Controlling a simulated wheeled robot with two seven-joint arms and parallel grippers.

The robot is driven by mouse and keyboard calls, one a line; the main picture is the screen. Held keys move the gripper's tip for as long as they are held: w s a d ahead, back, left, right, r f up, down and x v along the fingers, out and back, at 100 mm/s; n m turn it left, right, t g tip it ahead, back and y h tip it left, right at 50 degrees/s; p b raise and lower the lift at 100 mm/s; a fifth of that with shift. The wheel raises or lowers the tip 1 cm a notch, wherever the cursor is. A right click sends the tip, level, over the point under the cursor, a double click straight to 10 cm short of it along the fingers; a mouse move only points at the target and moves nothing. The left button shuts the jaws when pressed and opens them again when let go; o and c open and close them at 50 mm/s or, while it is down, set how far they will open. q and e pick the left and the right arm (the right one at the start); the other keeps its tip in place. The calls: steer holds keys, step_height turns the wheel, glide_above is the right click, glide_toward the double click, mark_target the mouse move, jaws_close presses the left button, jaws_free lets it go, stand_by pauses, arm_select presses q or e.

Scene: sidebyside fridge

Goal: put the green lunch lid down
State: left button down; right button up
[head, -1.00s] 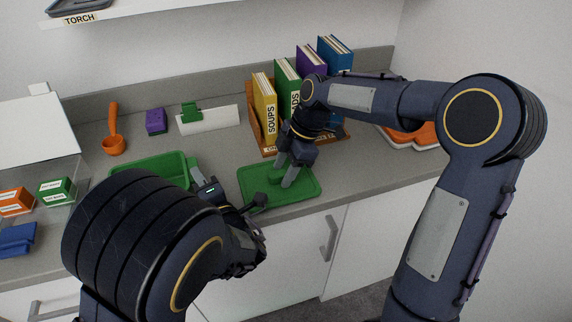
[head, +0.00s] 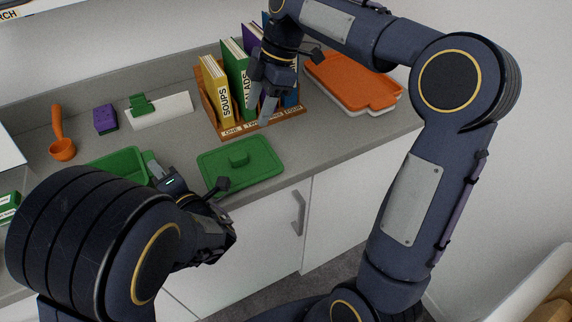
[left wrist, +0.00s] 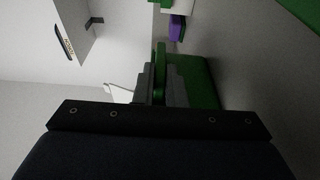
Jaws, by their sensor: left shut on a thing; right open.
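The green lunch lid (head: 262,164) lies flat on the counter near its front edge, knob up, with nothing on it. My right gripper (head: 268,108) is open and empty, above and behind the lid, in front of the book rack. The green lunch box (head: 112,162) stands on the counter to the left of the lid, partly hidden by my left arm. My left gripper (head: 154,170) is shut on the box's right side; the left wrist view shows its fingers (left wrist: 161,82) closed on a green wall of the box (left wrist: 204,84).
A book rack (head: 270,132) with several books stands behind the lid. An orange-lidded container (head: 350,82) is at the right.

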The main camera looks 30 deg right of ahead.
arm_select(q)
steer(key=shift+f, duration=0.25)
arm_select(e)
steer(key=s+d+m+t, duration=0.2)
steer(key=s+m+t, duration=0.1)
steer(key=s+m, duration=0.8)
steer(key=s+a+f+m+t, duration=0.2)
steer(key=s+f+m, duration=0.6)
steer(key=s, duration=0.5)
steer(key=shift+s+a+f+m+t+h, duration=0.15)
steer(key=shift+f+m+t+h, duration=0.05)
steer(key=shift+m+t+h, duration=0.1)
arm_select(q)
steer(key=c, duration=1.4)
jaws_free()
steer(key=shift+r, duration=0.1)
